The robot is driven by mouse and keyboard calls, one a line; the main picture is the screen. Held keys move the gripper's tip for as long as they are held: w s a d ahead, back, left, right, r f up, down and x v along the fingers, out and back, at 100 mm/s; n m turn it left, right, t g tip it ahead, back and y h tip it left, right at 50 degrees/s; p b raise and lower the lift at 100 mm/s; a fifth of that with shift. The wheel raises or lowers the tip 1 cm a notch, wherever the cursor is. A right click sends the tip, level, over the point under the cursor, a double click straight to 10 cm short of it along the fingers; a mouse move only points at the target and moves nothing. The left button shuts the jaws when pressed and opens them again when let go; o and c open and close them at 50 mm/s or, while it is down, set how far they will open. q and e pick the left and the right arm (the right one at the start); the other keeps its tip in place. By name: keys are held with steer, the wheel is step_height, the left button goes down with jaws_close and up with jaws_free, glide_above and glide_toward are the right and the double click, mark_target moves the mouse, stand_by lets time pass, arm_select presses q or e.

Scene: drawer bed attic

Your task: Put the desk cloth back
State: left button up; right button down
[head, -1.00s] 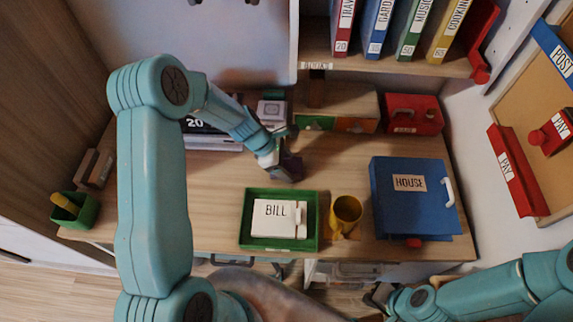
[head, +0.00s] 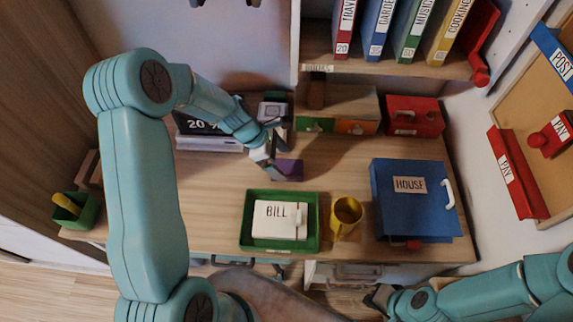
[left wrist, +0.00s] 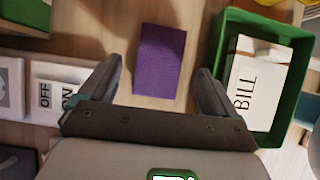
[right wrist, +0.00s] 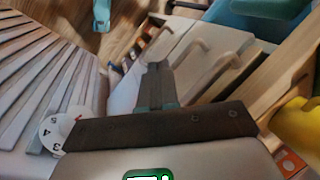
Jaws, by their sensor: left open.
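The purple desk cloth (head: 288,170) lies flat on the desk, behind the green tray. In the left wrist view the cloth (left wrist: 161,60) is a small purple rectangle just beyond the fingers. My left gripper (head: 274,160) is open and empty at the cloth's left edge in the head view. In the left wrist view its two fingers (left wrist: 159,72) stand apart with the cloth framed between and ahead of them. My right gripper (right wrist: 156,82) has its fingers together, with nothing seen between them, low in front of the desk.
A green tray (head: 248,243) holds a white BILL box. A yellow mug (head: 346,216) and a blue HOUSE binder (head: 400,205) stand to its right. A red box (head: 413,117) sits at the back.

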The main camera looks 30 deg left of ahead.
arm_select(q)
steer(key=v, duration=0.7)
steer(key=shift+a+r, duration=0.15)
steer(key=shift+r, duration=0.1)
steer(key=shift+s, duration=0.15)
